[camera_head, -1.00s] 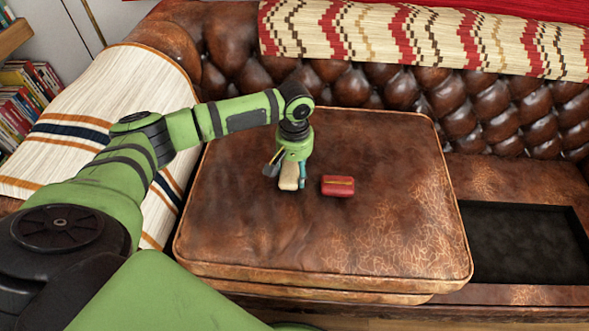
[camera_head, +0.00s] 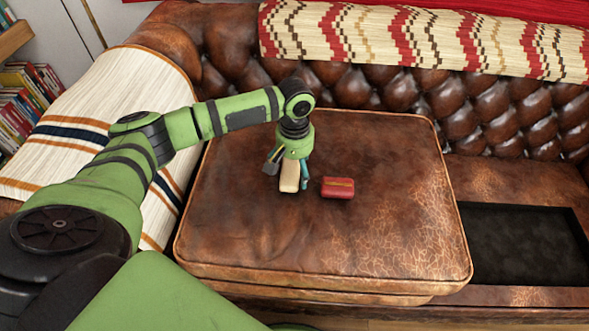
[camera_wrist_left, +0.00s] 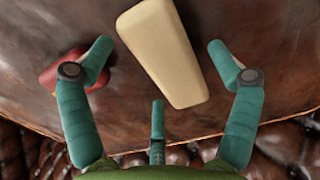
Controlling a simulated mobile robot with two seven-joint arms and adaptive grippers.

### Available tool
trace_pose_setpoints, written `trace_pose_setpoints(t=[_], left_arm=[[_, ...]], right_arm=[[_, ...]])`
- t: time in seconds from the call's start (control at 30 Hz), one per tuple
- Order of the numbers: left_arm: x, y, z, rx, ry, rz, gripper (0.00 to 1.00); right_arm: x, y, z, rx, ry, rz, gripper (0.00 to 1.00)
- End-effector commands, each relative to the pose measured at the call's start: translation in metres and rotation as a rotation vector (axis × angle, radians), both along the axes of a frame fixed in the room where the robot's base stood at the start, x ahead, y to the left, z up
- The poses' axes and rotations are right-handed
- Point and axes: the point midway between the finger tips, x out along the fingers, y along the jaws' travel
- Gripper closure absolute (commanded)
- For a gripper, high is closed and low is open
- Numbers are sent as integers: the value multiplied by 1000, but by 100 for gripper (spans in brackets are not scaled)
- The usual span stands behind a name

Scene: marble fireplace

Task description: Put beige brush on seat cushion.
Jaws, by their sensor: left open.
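The beige brush (camera_head: 289,177) is a pale block on the brown leather seat cushion (camera_head: 360,225), left of the cushion's middle in the head view. My left gripper (camera_head: 286,172) is above and around it, pointing down. In the left wrist view the beige brush (camera_wrist_left: 162,52) lies between the spread teal fingers of the left gripper (camera_wrist_left: 160,75), with a gap on each side. The gripper is open. Whether the brush rests fully on the cushion is hard to tell. My right gripper is not in view.
A red block-shaped object with a tan strip (camera_head: 338,188) lies on the cushion just right of the brush. A black tray (camera_head: 525,245) is on the sofa at right. A striped blanket (camera_head: 75,130) drapes the left arm. The cushion's front and right are clear.

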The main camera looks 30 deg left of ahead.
Motion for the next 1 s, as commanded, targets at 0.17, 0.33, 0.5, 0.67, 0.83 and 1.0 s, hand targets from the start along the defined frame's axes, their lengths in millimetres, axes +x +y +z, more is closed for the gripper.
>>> trace_pose_setpoints(t=[0.17, 0.33, 0.5, 0.67, 0.83, 1.0], left_arm=[[1, 0, 44, 0, -5, 0, 11], [1, 0, 78, -1, -4, 0, 11], [1, 0, 99, 0, -1, 0, 11], [1, 0, 106, 0, 0, 0, 11], [1, 0, 106, 0, 0, 0, 11], [1, 0, 106, 0, -1, 0, 11]], right_arm=[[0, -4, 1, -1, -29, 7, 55], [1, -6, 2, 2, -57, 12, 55], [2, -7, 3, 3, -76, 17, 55], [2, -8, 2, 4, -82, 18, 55], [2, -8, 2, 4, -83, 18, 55], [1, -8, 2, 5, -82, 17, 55]])
